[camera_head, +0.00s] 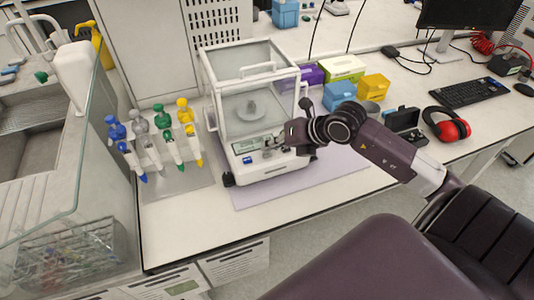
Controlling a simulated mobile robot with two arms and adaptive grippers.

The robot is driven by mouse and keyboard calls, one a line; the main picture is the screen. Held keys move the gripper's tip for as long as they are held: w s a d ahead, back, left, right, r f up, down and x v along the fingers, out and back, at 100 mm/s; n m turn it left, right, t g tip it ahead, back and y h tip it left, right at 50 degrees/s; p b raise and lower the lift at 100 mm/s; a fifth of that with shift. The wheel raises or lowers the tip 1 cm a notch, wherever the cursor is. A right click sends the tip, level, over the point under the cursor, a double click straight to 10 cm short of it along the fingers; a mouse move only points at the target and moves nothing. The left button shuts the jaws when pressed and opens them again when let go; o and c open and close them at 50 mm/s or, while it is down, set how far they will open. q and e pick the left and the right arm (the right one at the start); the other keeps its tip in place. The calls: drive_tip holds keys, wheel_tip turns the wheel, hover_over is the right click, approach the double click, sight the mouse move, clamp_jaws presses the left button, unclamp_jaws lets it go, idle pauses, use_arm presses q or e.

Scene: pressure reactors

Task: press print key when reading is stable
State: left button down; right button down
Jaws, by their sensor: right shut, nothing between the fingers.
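The analytical balance (240,170) stands on the bench in the head view, with a glass draft shield (228,100) on top. A small grey weight-like object (252,108) sits on the pan inside the shield. The front panel has a small greenish display (246,146) and a blue mark or key (247,160); the reading is too small to make out. My right gripper (268,148) is shut and empty at the front panel, beside the display. It covers part of the panel, so the print key cannot be told apart, nor whether the fingertips touch. My left gripper is out of view.
A rack of pipettes (155,140) with coloured tops stands left of the balance. Purple, green, yellow and blue boxes (343,67) lie behind my right arm. Red ear muffs (447,124) and a keyboard (468,92) are at right. The bench front is clear.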

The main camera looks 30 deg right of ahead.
sight(269, 155)
drive_tip(key=shift+f, duration=0.35)
drive_tip(key=shift+f+b, duration=0.45)
drive_tip(key=shift+b, duration=0.15)
drive_tip(key=shift+r, duration=0.1)
idle(0.6)
drive_tip(key=shift+r+p, duration=0.6)
drive_tip(key=shift+r, duration=0.15)
drive_tip(key=shift+r, duration=0.1)
wheel_tip(269, 155, up, 5)
drive_tip(key=p, duration=0.3)
drive_tip(key=shift+p, duration=0.35)
idle(0.4)
